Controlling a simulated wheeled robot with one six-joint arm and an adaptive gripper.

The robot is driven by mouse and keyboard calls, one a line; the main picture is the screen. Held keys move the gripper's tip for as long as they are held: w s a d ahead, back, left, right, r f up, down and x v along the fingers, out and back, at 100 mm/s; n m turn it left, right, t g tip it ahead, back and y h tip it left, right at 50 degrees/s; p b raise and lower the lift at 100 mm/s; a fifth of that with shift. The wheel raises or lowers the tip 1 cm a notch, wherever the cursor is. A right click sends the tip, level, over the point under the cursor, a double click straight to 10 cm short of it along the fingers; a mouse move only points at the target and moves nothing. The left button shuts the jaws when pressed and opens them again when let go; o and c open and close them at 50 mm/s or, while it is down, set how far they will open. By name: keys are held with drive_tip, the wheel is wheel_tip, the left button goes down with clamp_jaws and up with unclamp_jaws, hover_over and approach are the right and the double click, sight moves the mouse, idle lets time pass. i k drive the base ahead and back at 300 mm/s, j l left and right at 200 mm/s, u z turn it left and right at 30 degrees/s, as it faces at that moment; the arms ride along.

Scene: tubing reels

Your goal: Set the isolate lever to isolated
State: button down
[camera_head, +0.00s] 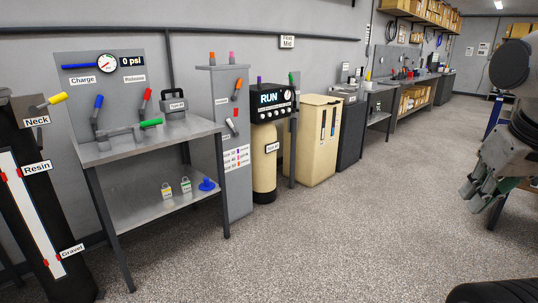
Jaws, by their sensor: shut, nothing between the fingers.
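I cannot tell which lever is the isolate lever; no label legibly reads "isolate". On the steel bench stand a blue-handled lever (98,103), a red-handled lever (146,98) and a green-handled lever (151,123). The grey column beside it carries an orange-handled lever (238,85) and a red-tipped lever (233,122), with small labels too blurred to read. My gripper (481,203) hangs at the right edge, shut and empty, far from all these levers.
The bench (160,142) has a gauge panel reading 0 psi and small tagged padlocks on its lower shelf. A beige tank (264,160) with a RUN controller and a beige cabinet (315,150) stand along the wall. A black tank (75,240) is at left. Open floor lies between.

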sight(234, 98)
drive_tip(key=i+u, duration=0.1)
drive_tip(key=i, duration=0.4)
drive_tip(key=i+l+u, duration=0.1)
drive_tip(key=i, duration=0.4)
drive_tip(key=i+l+u, duration=0.1)
drive_tip(key=i, duration=0.35)
drive_tip(key=i+l+u, duration=0.1)
drive_tip(key=i, duration=0.4)
drive_tip(key=i+l+u, duration=0.7)
drive_tip(key=i, duration=0.2)
drive_tip(key=i+l+u, duration=0.3)
drive_tip(key=i+l, duration=0.1)
drive_tip(key=l, duration=0.1)
